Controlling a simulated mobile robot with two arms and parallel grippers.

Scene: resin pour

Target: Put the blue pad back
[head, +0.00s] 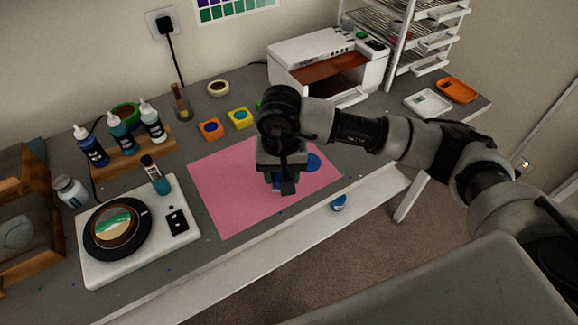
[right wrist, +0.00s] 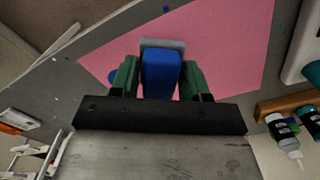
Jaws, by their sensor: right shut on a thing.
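The blue pad (right wrist: 161,72) is a blue block with a grey edge, held between the two green fingers of my right gripper (right wrist: 158,80) in the right wrist view. In the head view my right gripper (head: 280,186) points down over the pink mat (head: 225,190), and only a bit of blue shows at its fingers. I cannot tell whether the pad touches the mat. A round blue patch (head: 313,161) lies on the mat just right of the gripper. My left gripper is out of view.
An orange block (head: 210,130) and a yellow block (head: 240,118) stand behind the mat, with a green one (head: 259,104) partly hidden by my arm. A white turntable unit (head: 100,272) and bottles (head: 122,133) are at left. A printer (head: 320,62) stands behind right.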

